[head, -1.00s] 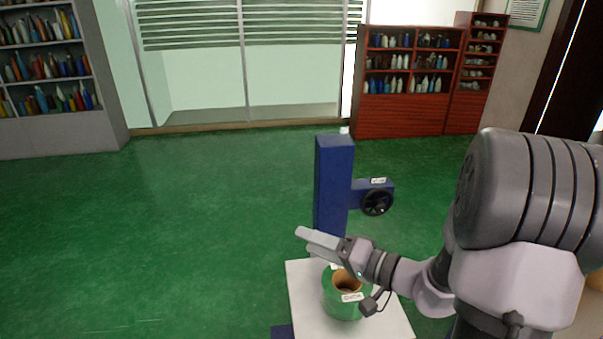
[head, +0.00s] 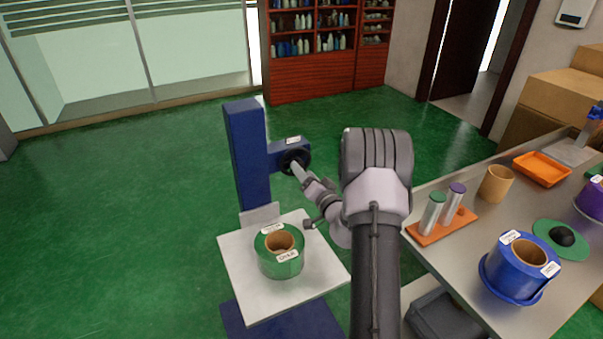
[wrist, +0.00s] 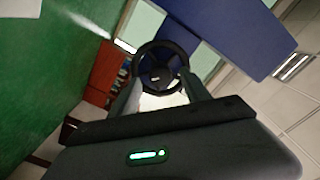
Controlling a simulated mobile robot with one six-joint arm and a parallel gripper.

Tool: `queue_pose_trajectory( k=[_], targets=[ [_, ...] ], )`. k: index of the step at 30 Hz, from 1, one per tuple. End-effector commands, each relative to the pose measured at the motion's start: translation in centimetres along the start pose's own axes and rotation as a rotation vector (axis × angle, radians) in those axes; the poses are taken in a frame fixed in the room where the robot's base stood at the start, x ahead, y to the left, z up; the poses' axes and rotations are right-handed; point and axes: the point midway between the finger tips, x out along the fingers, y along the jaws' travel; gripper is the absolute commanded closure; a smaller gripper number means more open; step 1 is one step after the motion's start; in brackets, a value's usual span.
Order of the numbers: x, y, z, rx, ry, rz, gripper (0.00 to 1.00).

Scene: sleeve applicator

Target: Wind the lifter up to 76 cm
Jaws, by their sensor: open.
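The lifter is a blue column (head: 246,150) with a white platform (head: 240,250) low at its front and a blue arm at its side. On that arm is a black handwheel (head: 296,157), partly hidden by my gripper in the head view. In the wrist view the handwheel (wrist: 161,68) shows its rim and hub ahead of my fingers. My gripper (head: 296,170) is open, its fingertips at or very near the wheel's rim; I cannot tell whether they touch it. A green roll (head: 279,262) with a brown core and white labels stands on the platform.
At right is a steel table (head: 465,275) with a blue roll (head: 520,268), an orange tray (head: 541,168), a tan cup (head: 496,183) and an orange holder with two tubes. Cardboard boxes (head: 560,90) stand behind it. The green floor at left is clear.

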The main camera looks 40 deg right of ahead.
Motion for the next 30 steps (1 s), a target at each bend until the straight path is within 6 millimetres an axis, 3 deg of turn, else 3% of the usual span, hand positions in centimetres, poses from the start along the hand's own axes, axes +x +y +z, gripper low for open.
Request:
queue_pose_trajectory(
  k=[5,13,22,30],
  targets=[
    [1.8,0.0,0.0,0.0,0.0,0.0,0.45],
    [2.0,0.0,0.0,0.001,-0.001,0.0,0.45],
    [2.0,0.0,0.0,0.001,-0.001,0.0,1.0],
    [2.0,0.0,0.0,0.025,-0.001,0.0,1.0]
  ],
)
